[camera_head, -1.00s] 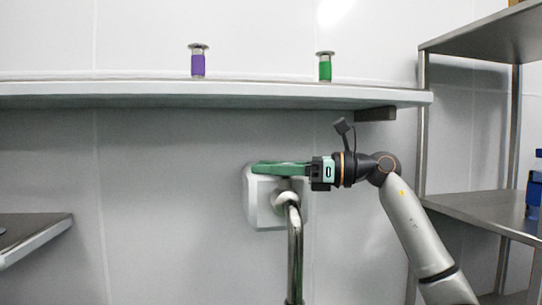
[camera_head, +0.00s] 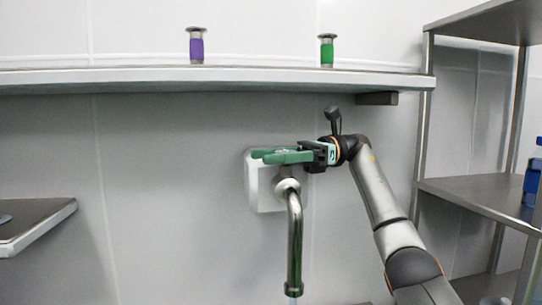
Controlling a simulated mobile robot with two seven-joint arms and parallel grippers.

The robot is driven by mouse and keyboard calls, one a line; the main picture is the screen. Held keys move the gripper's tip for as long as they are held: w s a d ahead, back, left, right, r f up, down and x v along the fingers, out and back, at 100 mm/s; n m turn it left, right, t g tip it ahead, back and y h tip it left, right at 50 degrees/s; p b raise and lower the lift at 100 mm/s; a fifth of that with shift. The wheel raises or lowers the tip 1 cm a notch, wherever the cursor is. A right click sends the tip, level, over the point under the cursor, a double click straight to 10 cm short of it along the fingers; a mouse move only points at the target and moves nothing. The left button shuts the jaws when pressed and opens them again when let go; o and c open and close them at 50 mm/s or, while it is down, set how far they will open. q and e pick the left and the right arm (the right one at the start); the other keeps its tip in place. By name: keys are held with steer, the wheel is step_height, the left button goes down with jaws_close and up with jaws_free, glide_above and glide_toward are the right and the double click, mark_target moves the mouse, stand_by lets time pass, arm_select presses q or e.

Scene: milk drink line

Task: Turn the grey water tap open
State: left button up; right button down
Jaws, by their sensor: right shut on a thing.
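The grey metal water tap (camera_head: 295,235) comes out of a pale wall plate (camera_head: 263,202), and its spout bends straight down. A small pale bluish patch shows under the spout's mouth; I cannot tell for sure that it is water. My right gripper (camera_head: 272,154) reaches in from the right. Its green fingers lie across the top of the tap, pointing left, and are shut on the tap's handle, which they mostly hide. My left gripper is not in view.
A wall shelf (camera_head: 220,79) above carries a purple-banded piece (camera_head: 197,47) and a green-banded piece (camera_head: 327,51). A metal rack (camera_head: 480,195) with a blue bottle (camera_head: 533,178) stands at right. A metal ledge (camera_head: 35,220) juts in at left. The wall left of the tap is clear.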

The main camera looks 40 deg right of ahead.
stand_by(0.4)
steer(key=shift+c, duration=1.2)
jaws_free()
